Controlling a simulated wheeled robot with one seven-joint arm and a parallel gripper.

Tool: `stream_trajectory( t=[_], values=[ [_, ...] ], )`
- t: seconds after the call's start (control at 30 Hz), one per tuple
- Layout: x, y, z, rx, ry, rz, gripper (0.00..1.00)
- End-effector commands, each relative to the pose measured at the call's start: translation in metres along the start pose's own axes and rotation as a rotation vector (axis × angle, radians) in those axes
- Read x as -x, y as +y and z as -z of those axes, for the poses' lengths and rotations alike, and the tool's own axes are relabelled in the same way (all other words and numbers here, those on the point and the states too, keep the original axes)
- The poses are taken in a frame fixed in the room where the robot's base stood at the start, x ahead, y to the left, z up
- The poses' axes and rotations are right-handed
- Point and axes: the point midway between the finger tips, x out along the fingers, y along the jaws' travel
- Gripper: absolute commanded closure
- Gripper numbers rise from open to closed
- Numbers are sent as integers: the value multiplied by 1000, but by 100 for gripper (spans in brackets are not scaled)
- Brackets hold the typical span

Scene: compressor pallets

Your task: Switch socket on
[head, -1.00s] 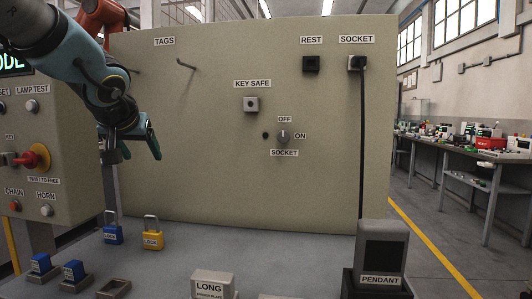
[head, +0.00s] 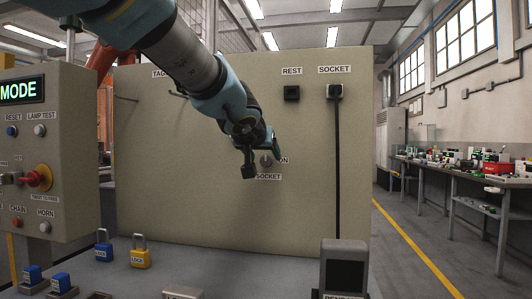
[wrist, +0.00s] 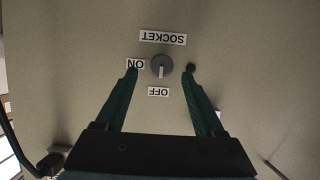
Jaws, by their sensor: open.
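The socket switch is a round grey knob (wrist: 161,66) on the beige panel, and it partly shows behind my gripper in the head view (head: 266,161). Its white pointer mark lines up with the OFF label (wrist: 158,92). The ON label (wrist: 136,64) is at its side, partly covered by a finger. My gripper (wrist: 161,71) is open and empty, with one green fingertip on each side of the knob in the wrist view. I cannot tell whether the fingers touch it. A small dark lamp (wrist: 191,67) sits at the other fingertip. The SOCKET label (wrist: 163,38) shows clearly.
A black plug with a hanging cable sits in the socket outlet (head: 335,91), beside the empty REST holder (head: 291,93). The control box (head: 50,150) stands at left. Blue (head: 103,246) and yellow (head: 140,254) padlocks and the pendant (head: 344,268) stand on the bench below.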

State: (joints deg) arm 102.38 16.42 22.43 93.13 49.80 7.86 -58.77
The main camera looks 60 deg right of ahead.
Motion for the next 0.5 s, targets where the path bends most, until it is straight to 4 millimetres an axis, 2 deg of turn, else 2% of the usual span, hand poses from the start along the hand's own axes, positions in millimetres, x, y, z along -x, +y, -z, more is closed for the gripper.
stream_trajectory(
  t=[0.2, 0.5],
  values=[
    [-25, -1, 1, -1, -1, 2, 30],
    [-31, -1, 0, 1, 0, 0, 30]
  ],
)
